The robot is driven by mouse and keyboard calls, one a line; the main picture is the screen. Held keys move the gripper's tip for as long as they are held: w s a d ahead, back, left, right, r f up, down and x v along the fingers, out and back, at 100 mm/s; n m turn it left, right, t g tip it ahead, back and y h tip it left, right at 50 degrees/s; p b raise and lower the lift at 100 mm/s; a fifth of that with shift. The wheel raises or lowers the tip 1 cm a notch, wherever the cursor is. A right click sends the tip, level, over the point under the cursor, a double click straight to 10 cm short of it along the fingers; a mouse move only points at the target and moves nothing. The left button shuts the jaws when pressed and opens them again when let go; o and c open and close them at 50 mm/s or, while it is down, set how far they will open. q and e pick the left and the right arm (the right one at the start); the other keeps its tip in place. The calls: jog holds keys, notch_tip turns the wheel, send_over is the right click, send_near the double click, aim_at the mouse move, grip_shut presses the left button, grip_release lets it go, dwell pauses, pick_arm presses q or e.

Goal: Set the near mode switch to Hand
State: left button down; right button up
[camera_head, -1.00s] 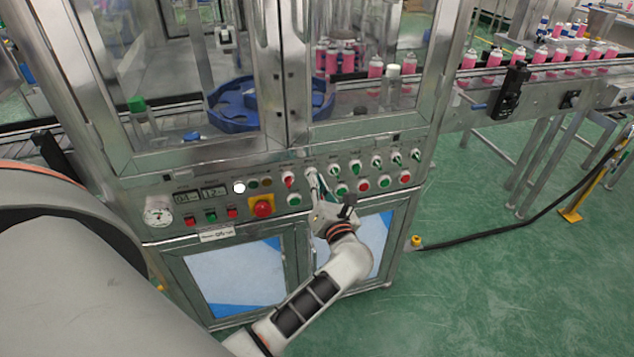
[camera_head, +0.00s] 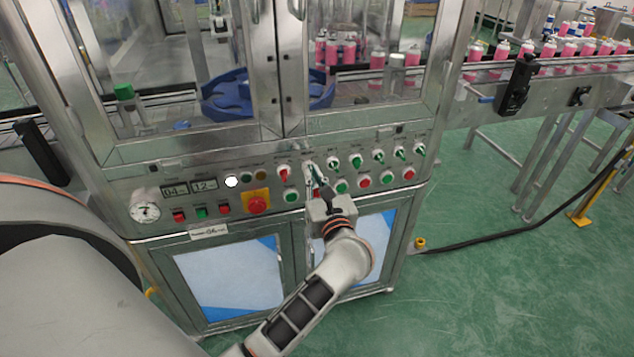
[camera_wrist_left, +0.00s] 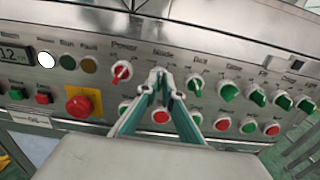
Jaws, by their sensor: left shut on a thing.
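The mode switch sits on the steel control panel under the "Mode" label (camera_wrist_left: 162,52), between the red power switch (camera_wrist_left: 121,72) and the green-handled switch on its right. My left gripper (camera_head: 311,172) reaches up to it from below. In the left wrist view the fingertips (camera_wrist_left: 159,78) come together at the switch and are shut on its handle. The fingers hide most of the knob, so I cannot tell which position it points to. My right gripper is not in view.
A red emergency stop (camera_head: 257,203) on a yellow plate lies left of the gripper. Several green-handled switches (camera_head: 378,155) line the panel to the right, with red and green buttons (camera_head: 364,181) below. A conveyor (camera_head: 540,85) with pink cans stands at right.

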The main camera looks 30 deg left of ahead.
pick_arm(q)
jog(key=n+b, duration=0.5)
jog(key=n, duration=0.1)
jog(key=shift+s+a+n+b, duration=0.1)
jog(key=shift+s+n+b, duration=0.05)
jog(key=shift+n+b, duration=0.2)
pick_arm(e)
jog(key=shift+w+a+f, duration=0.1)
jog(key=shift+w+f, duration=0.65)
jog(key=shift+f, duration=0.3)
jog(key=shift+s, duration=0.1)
pick_arm(q)
jog(key=c, duration=2.2)
grip_release()
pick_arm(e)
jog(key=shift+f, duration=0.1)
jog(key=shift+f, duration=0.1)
